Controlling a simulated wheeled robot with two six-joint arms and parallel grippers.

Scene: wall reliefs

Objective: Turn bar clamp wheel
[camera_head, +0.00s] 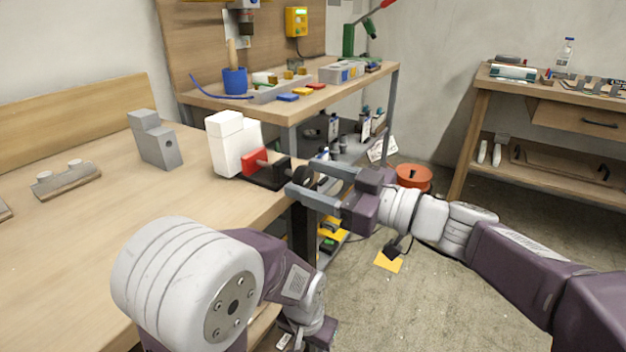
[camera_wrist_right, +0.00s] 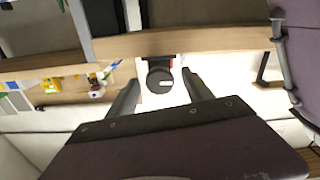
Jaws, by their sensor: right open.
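The bar clamp sits at the bench's right edge, with a white block (camera_head: 227,145), a red part (camera_head: 254,161) and a dark wheel (camera_head: 304,179) on its outer side. In the right wrist view the wheel (camera_wrist_right: 159,80) is dark and round with a small light mark. My right gripper (camera_head: 291,190) is open, its two fingers on either side of the wheel in the head view. In the wrist view the fingertips (camera_wrist_right: 160,74) flank the wheel with gaps; contact is not evident. My left arm fills the lower left; its gripper's fingers are not visible.
A tool-covered shelf bench (camera_head: 240,106) stands behind. A second table (camera_head: 550,95) is at right. The floor between is mostly open, with an orange reel (camera_head: 413,177).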

